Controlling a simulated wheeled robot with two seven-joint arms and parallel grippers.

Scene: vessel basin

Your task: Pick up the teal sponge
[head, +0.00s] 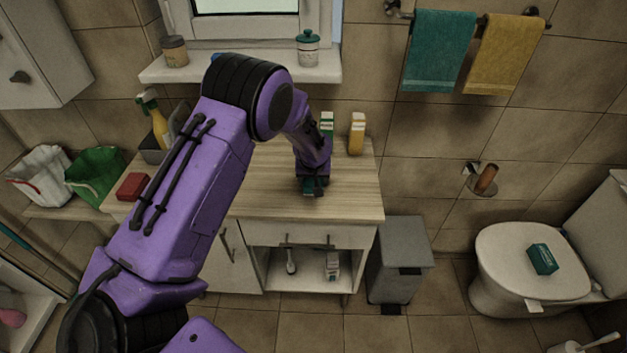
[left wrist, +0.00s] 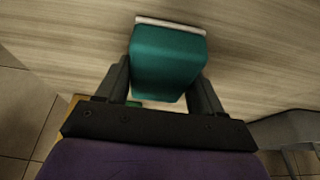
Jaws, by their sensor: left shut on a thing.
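The teal sponge (left wrist: 168,62) is a teal block with a pale layer along its far edge. In the left wrist view it sits between the two dark fingers of my left gripper (left wrist: 165,82), which is shut on it. In the head view the left gripper (head: 312,188) points down over the wooden countertop (head: 352,190), and only a small dark teal bit of the sponge (head: 309,192) shows under it. I cannot tell whether the sponge touches the countertop. My right gripper is not in view.
A green-and-white bottle (head: 326,124) and a yellow bottle (head: 357,134) stand behind the gripper. A red block (head: 132,187) lies at the counter's left. A grey bin (head: 399,262) stands right of the cabinet. A teal box (head: 542,259) lies on the toilet lid (head: 500,245).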

